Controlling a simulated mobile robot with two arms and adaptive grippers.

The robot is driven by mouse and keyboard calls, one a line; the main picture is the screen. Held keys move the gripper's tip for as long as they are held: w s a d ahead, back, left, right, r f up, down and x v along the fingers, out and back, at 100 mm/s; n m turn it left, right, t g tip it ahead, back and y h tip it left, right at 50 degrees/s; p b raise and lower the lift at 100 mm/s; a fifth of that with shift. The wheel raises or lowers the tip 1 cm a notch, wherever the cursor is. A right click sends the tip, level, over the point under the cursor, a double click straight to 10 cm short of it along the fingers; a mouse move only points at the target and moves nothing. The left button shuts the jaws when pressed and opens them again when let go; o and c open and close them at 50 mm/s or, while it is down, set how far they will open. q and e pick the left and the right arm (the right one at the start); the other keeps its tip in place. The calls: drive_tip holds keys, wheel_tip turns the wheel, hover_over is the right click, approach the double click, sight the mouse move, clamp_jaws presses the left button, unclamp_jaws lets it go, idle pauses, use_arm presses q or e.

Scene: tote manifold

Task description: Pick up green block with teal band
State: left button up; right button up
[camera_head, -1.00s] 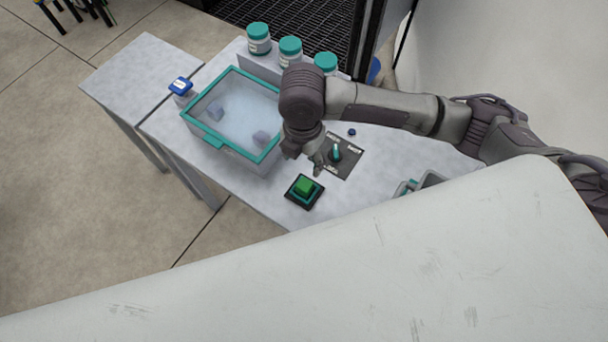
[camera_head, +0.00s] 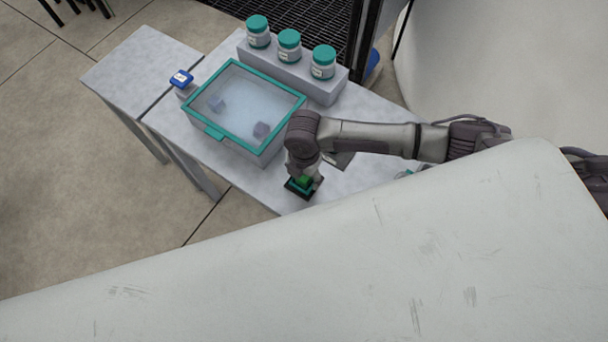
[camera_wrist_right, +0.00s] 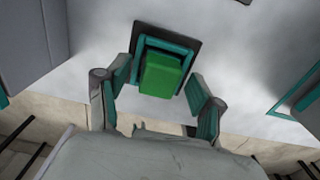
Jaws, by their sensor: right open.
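The green block (camera_wrist_right: 162,74) sits in a teal-edged recess of a dark square holder (camera_wrist_right: 190,43) on the table in the right wrist view. No separate band on the block can be made out. In the head view the block (camera_head: 304,181) is partly hidden by my right gripper, and the dark holder (camera_head: 297,193) shows below it. My right gripper (camera_wrist_right: 158,95) is open, its two fingers apart on either side of the block's near end. I cannot tell if they touch it. My left gripper is not in view.
A clear tote with a teal rim (camera_head: 212,131) stands left of my right arm, holding small blocks. Several teal-lidded jars (camera_head: 289,46) stand on a raised ledge behind. A blue-lidded container (camera_head: 182,82) is at the left. A dark panel (camera_head: 341,160) lies partly hidden behind my arm.

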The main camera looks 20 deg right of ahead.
drive_tip(key=shift+f, duration=0.2)
drive_tip(key=shift+c, duration=0.2)
drive_tip(key=c, duration=1.2)
drive_tip(key=shift+r, duration=0.15)
